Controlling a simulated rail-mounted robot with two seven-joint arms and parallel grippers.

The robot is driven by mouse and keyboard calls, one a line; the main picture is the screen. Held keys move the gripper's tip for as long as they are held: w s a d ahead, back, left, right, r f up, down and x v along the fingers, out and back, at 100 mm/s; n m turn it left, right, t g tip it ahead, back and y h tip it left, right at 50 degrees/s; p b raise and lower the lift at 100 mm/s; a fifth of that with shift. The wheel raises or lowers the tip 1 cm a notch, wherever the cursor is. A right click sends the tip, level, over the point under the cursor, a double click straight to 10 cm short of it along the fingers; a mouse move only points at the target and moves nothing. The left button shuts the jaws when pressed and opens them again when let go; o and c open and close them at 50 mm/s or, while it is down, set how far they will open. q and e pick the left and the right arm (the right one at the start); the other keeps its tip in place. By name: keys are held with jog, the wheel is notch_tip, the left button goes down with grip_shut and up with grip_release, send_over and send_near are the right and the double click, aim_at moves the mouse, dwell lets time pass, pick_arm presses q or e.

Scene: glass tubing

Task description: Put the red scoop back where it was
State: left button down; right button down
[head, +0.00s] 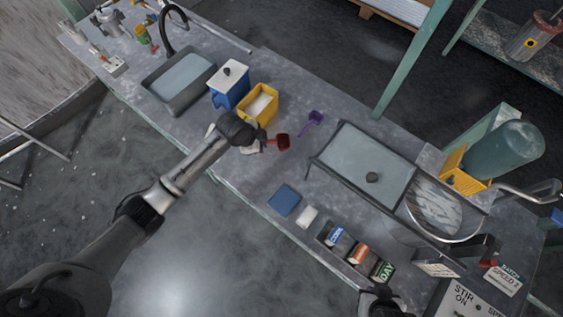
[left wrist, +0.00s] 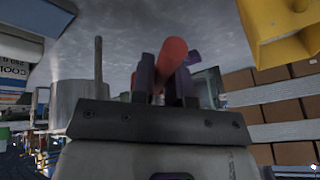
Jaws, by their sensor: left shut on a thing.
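The red scoop (head: 281,142) is in my left gripper (head: 262,145), at the front of the yellow bin (head: 256,117). In the left wrist view its red handle (left wrist: 173,52) sits between the two dark fingers of the left gripper (left wrist: 164,78), which are shut on it. The yellow bin holds something white and also shows in the left wrist view (left wrist: 285,42). Whether the scoop touches the bench cannot be told. My right gripper (head: 381,300) shows only in part at the bottom edge, and its fingers cannot be made out.
A purple scoop (head: 313,120) lies on the bench right of the red one. A blue bin with a white lid (head: 229,86) stands left of the yellow bin. A lidded grey tray (head: 360,165), a blue pad (head: 284,200) and several labelled containers (head: 359,253) are to the right.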

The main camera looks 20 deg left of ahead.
pick_arm(q)
notch_tip(320, 180, down, 7)
jog(key=shift+s+r+b, duration=0.1)
jog(key=shift+b, duration=0.8)
jog(key=shift+f+b, duration=0.65)
jog(key=shift+f, duration=1.55)
jog(key=shift+f, duration=0.15)
jog(key=c, duration=1.1)
grip_release()
